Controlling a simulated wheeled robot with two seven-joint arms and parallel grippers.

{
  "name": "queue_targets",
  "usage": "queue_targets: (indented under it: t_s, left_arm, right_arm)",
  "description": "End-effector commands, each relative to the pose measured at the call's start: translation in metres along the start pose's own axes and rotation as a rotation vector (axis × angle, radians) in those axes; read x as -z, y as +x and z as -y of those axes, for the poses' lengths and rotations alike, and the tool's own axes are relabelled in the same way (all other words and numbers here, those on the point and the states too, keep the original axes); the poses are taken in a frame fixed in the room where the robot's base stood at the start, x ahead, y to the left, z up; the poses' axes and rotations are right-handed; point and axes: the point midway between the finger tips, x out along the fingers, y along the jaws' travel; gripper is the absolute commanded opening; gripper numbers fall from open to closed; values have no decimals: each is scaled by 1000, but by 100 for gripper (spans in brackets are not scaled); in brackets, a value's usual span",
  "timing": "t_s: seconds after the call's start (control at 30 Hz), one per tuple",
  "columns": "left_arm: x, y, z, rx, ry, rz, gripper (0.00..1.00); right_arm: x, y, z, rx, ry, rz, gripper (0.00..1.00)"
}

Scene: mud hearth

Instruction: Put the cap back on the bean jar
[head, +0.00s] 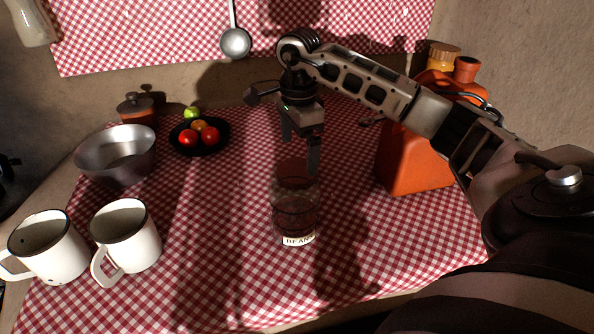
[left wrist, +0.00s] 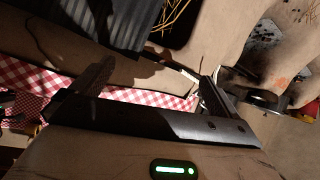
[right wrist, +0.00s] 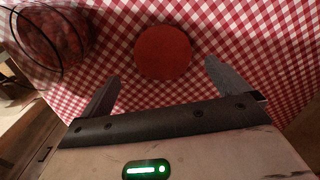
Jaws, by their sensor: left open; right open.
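The bean jar (head: 298,222) is clear glass with a BEANS label and stands upright on the checked cloth, its top uncovered. It also shows at the upper left of the right wrist view (right wrist: 52,42), with beans inside. A flat round red disc, which looks like the cap (right wrist: 163,50), lies on the cloth beside the jar. My left gripper (left wrist: 142,66) is open and empty, away from the jar.
Two white enamel mugs (head: 127,240) and a metal bowl (head: 115,160) stand at the left. A black plate (head: 215,145) of fruit is at the back. An orange canister (head: 410,160) stands close on the right. The cloth left of the jar is clear.

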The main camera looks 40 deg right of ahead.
Motion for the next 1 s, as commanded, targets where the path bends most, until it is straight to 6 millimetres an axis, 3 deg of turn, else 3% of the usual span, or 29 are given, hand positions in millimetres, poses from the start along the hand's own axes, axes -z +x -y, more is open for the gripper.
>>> queue_targets:
  t_s: [0.17, 0.5, 0.9, 1.0]
  left_arm:
    - [0, 0, 0, 0, 0, -1, 100]
    - [1, 0, 0, 0, 0, -3, 100]
    - [1, 1, 0, 0, 0, -3, 100]
    - [1, 1, 0, 0, 0, -3, 100]
  right_arm:
    - [1, 4, 0, -2, 0, 0, 100]
    - [6, 49, 5, -3, 1, -1, 100]
    - [6, 52, 5, -1, 0, 0, 100]
    - [6, 52, 5, -1, 0, 0, 72]
